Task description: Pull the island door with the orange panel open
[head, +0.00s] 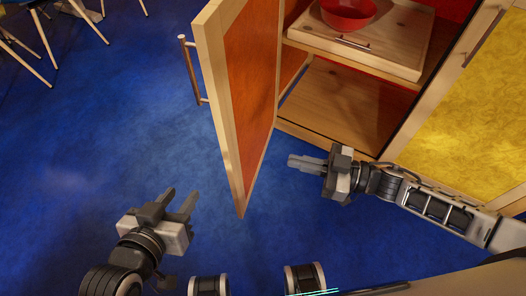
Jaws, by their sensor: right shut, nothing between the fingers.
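The island door with the orange panel (250,85) stands wide open, swung out from the cabinet on its right. Its wooden frame surrounds the orange panel, and its bar handle (190,70) is on the far left face. My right gripper (292,162) is shut and empty, right of the door's lower edge and in front of the cabinet opening. My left gripper (181,202) is open and empty, low and left of the door, apart from it. Neither gripper touches the handle.
The open cabinet shows a bottom board (345,105) and a wooden shelf or drawer (365,40) holding a red bowl (348,12). A yellow-panelled door (480,110) is shut at right. Chair legs (45,45) stand at top left. The blue floor (110,120) left of the door is clear.

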